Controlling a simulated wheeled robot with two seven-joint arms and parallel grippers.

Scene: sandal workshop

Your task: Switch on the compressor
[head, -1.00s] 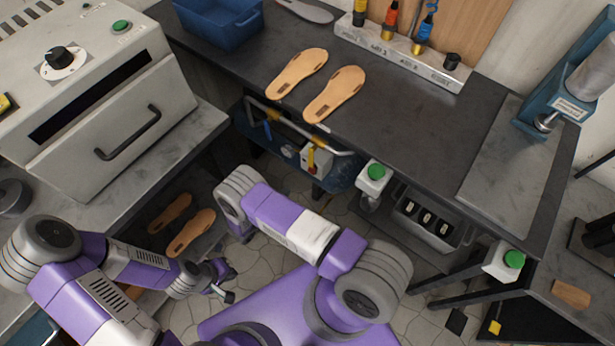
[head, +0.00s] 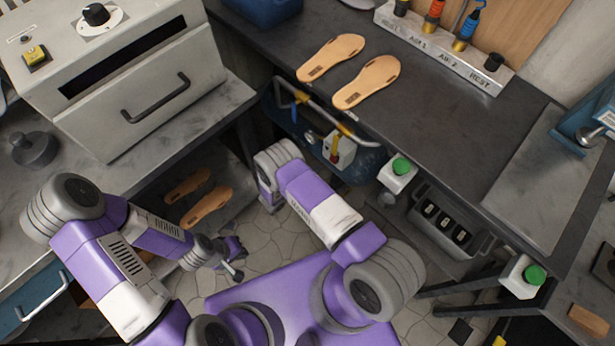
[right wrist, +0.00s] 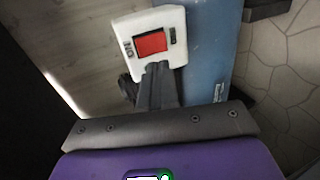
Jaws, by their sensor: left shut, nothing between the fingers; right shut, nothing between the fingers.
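The compressor is a blue tank (head: 366,166) under the dark bench, with a handle bar, hoses and a white switch box (head: 340,150). In the right wrist view, the white switch box (right wrist: 156,18) carries a red rocker switch (right wrist: 151,45), with markings on both sides, beside the blue tank (right wrist: 205,50). My right gripper (right wrist: 158,68) is shut and empty, its fingertips at the rocker's lower edge; I cannot tell whether they touch. In the head view its fingers are hidden behind my right arm. My left gripper (head: 236,272) is shut and empty, low at the left, away from the compressor.
Two tan soles (head: 366,82) lie on the dark bench (head: 440,120). Other soles (head: 207,205) lie below the left bench. A grey oven (head: 110,70) stands at the left. A green-button box (head: 397,172) and a grey crate (head: 455,250) are right of the compressor.

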